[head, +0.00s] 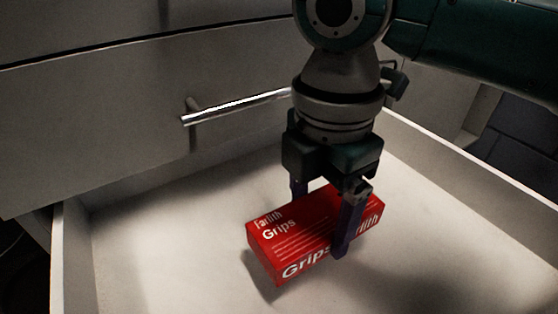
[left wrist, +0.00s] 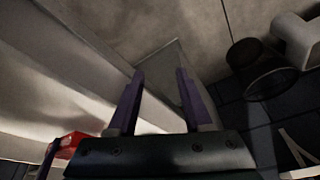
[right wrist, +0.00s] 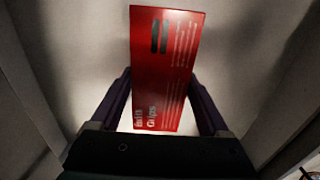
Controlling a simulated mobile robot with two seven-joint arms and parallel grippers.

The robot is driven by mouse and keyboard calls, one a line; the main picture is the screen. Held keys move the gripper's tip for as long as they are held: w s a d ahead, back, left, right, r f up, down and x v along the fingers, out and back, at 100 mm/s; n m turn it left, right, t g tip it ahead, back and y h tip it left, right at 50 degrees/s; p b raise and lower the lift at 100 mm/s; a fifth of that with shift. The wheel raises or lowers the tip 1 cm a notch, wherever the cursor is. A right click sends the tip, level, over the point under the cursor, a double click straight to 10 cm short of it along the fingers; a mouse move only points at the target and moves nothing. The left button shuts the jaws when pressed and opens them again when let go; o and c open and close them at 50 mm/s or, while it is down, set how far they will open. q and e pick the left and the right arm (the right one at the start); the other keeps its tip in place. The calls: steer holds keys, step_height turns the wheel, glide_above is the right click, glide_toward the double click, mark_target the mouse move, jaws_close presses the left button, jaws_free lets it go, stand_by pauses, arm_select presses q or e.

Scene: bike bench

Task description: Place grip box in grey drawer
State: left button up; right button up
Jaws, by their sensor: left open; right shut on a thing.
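The red grip box (head: 290,235), with white "Farlith Grips" lettering, is between the fingers of my right gripper (head: 322,222). The gripper is shut on it from above. The box is inside the open grey drawer (head: 190,240), over its pale floor; a shadow lies beside it, and I cannot tell whether it touches the floor. The right wrist view shows the box (right wrist: 165,70) between the two purple fingers. My left gripper (left wrist: 160,80) is open and empty in the left wrist view, outside the drawer wall; a red corner of the box (left wrist: 65,148) shows at lower left.
A closed drawer front with a metal bar handle (head: 235,106) rises behind the open drawer. The open drawer's right wall (head: 470,160) runs along the right side. The drawer floor around the box is empty. A dark round object (left wrist: 262,70) stands at right in the left wrist view.

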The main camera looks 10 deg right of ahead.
mark_target(315, 238)
step_height(315, 238, down, 4)
steer(key=shift+f+b, duration=0.2)
steer(key=shift+b, duration=1.05)
steer(key=shift+r, duration=0.1)
steer(key=o, duration=1.3)
